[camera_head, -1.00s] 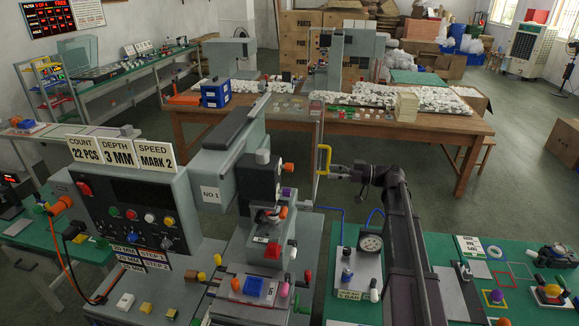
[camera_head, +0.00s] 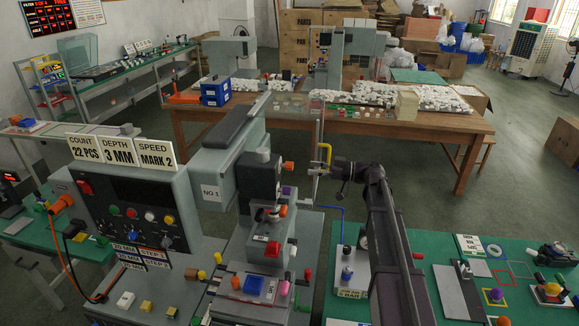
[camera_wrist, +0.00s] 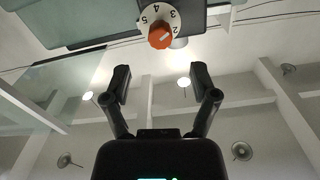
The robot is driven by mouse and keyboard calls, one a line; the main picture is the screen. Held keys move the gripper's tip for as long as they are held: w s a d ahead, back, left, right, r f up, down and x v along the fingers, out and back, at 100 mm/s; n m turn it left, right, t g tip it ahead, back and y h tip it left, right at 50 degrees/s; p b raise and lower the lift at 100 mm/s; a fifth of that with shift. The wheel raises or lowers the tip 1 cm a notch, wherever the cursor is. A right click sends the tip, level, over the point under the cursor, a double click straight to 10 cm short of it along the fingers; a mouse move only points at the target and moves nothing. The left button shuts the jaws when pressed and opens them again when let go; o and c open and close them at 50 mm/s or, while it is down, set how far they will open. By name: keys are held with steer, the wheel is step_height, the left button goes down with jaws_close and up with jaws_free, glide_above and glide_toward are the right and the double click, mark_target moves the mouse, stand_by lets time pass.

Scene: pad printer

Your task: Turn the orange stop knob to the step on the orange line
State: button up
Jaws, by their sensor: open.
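The orange stop knob (camera_head: 288,166) sticks out on the right side of the pad printer's dark head. In the wrist view the knob (camera_wrist: 160,36) sits on a white dial (camera_wrist: 145,14) with the numbers 2, 3, 4 and 5 visible. A pale pointer mark shows on the knob's face; which step it points to is hard to tell. My gripper (camera_head: 317,170) is to the right of the knob, pointing at it. In the wrist view my gripper's fingers (camera_wrist: 159,72) are spread and empty, with the knob ahead between them, apart from both.
A yellow handle (camera_head: 326,152) on an upright post is close to my gripper. Signs on the control box include a DEPTH 3 MM card (camera_head: 119,152). Small step plates (camera_head: 155,252) are below; their line colours are unclear. A dial gauge stand and a green bench (camera_head: 440,250) are at right.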

mark_target(290, 165)
steer(key=shift+w+a, duration=0.25)
steer(key=shift+a, duration=1)
steer(key=shift+w+a, duration=0.25)
steer(key=shift+a, duration=1.05)
steer(key=shift+w+a, duration=0.25)
steer(key=shift+a, duration=1)
steer(key=shift+c, duration=0.2)
